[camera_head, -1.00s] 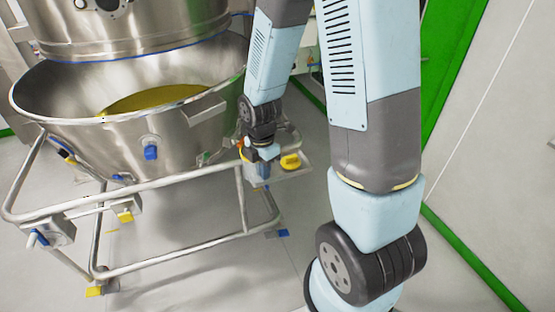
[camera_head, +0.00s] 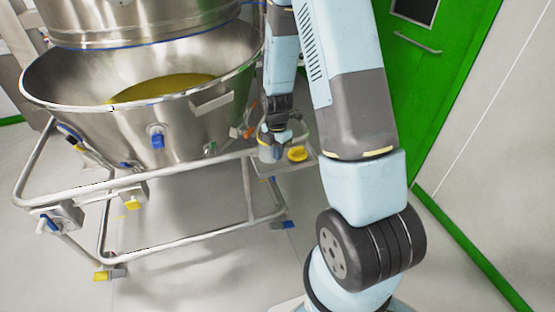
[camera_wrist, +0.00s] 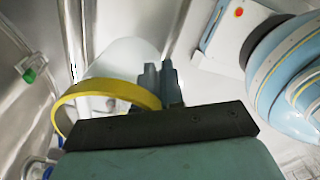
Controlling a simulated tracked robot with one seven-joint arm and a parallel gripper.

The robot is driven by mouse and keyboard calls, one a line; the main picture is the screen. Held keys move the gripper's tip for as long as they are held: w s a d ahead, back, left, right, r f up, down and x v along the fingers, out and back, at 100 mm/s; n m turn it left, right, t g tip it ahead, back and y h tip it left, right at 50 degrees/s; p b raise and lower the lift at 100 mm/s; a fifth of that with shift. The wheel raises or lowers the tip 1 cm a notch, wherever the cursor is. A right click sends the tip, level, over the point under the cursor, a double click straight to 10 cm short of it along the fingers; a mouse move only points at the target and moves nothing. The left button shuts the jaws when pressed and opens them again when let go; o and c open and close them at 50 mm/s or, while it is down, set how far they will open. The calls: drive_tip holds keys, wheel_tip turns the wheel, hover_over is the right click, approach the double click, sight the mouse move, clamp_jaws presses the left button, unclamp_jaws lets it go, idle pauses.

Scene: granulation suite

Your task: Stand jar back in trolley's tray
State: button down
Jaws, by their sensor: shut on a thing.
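My gripper (camera_head: 275,138) is shut at the side of the trolley, pointing down. A pale, see-through jar (camera_head: 268,154) shows just below its fingers, over or at the small tray (camera_head: 308,163) on the trolley's right side. Whether the jar's base touches the tray is hidden. A yellow round piece (camera_head: 297,154) sits just right of the jar. In the wrist view a whitish cylinder (camera_wrist: 124,62) with a yellow rim (camera_wrist: 92,91) lies beside the dark fingers (camera_wrist: 162,82), which partly cover it. Their contact with it is unclear.
The trolley (camera_head: 150,249) has a tubular frame and carries a large steel bowl (camera_head: 185,125) with yellow contents, close left of my gripper. A green door (camera_head: 430,75) stands behind on the right.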

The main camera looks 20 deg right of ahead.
drive_tip(key=shift+w+d+f, duration=0.2)
drive_tip(key=shift+w+f, duration=0.1)
drive_tip(key=shift+f, duration=0.15)
drive_tip(key=shift+w+d+f, duration=0.15)
drive_tip(key=shift+w+f, duration=0.1)
drive_tip(key=shift+f, duration=0.15)
wheel_tip(320, 180, down, 3)
drive_tip(key=shift+w+f, duration=0.1)
drive_tip(key=c, duration=1.6)
unclamp_jaws()
drive_tip(key=shift+o, duration=0.3)
